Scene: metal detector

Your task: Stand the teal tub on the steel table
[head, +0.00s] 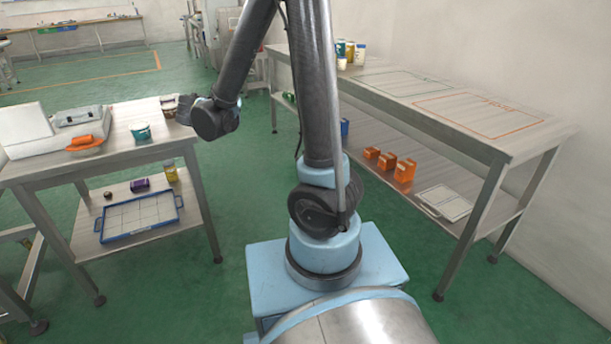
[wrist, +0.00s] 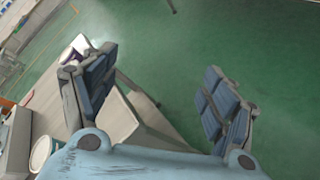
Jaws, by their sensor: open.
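The teal tub (head: 141,132) stands upright on the left table (head: 120,149), near its right end, with a pale rim. A tub with a pale rim and teal side, likely the same one, shows at the lower left of the wrist view (wrist: 41,154). My gripper (head: 186,108) is over the right end of that table, to the right of the teal tub and apart from it. In the wrist view my gripper (wrist: 160,62) is open with nothing between its fingers. A long table (head: 440,105) stands on the right; I cannot tell which table is the steel one.
A white and purple tub (wrist: 76,48) is beside the left finger. An orange item (head: 83,145) and a pale machine (head: 26,130) are on the left table. The right table has several jars (head: 350,52) at its far end; its near top is clear, with marked outlines.

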